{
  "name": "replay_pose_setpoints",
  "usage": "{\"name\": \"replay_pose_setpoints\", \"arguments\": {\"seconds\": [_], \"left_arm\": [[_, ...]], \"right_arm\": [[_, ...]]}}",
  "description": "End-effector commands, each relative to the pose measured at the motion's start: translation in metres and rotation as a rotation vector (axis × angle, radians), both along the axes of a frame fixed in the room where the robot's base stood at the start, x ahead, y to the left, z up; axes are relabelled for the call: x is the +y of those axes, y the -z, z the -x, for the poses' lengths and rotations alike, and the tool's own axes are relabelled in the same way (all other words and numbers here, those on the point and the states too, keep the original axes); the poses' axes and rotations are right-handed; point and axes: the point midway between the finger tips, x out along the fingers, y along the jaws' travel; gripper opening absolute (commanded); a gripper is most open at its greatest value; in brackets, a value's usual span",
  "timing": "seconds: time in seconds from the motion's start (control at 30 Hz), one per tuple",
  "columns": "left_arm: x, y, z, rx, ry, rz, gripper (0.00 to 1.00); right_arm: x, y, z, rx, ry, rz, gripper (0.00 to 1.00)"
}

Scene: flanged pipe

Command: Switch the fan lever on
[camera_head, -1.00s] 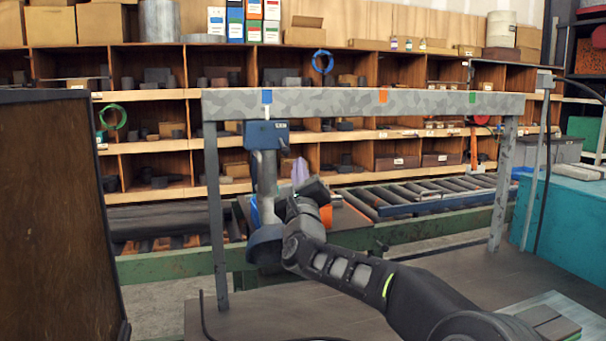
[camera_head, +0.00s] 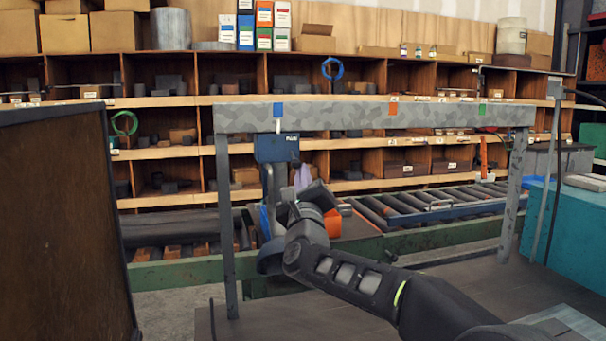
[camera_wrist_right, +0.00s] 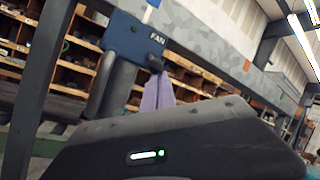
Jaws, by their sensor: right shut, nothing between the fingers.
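A blue box (camera_head: 277,148) hangs from the grey camouflage beam, and it reads FAN in the right wrist view (camera_wrist_right: 122,38). A small dark knob (camera_wrist_right: 155,63), which looks like the lever, sticks out at the box's lower right corner there; I cannot tell its setting. A purple strip (camera_wrist_right: 158,94) hangs below it and also shows in the head view (camera_head: 303,174). My right gripper (camera_head: 318,196) is shut and empty, below and slightly right of the box, apart from the knob. Its dark body fills the bottom of the wrist view. My left gripper is out of view.
A grey pipe with a round flange (camera_head: 270,262) hangs below the box, close left of my right wrist. The beam (camera_head: 350,116) stands on two legs. A dark brown panel (camera_head: 65,220) is at left, a teal chest (camera_head: 560,220) at right. A roller conveyor (camera_head: 440,202) runs behind.

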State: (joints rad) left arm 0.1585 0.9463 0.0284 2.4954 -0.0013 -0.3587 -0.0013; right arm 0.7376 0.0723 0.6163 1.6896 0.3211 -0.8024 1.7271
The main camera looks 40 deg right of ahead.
Motion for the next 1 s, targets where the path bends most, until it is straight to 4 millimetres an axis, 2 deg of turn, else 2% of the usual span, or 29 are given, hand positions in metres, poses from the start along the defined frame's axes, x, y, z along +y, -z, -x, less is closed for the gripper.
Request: {"name": "replay_pose_setpoints", "arguments": {"seconds": [0.47, 0.67, 0.83, 1.0], "left_arm": [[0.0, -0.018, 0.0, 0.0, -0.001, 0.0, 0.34], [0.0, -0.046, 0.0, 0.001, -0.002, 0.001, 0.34], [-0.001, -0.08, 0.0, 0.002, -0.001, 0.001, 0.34], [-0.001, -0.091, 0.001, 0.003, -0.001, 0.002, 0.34]], "right_arm": [[0.002, -0.008, 0.003, 0.071, 0.0, -0.025, 0.0], [0.003, -0.021, 0.007, 0.161, -0.001, -0.056, 0.0], [0.005, -0.033, 0.01, 0.291, -0.003, -0.103, 0.0], [0.006, -0.035, 0.012, 0.33, -0.002, -0.114, 0.0]]}}
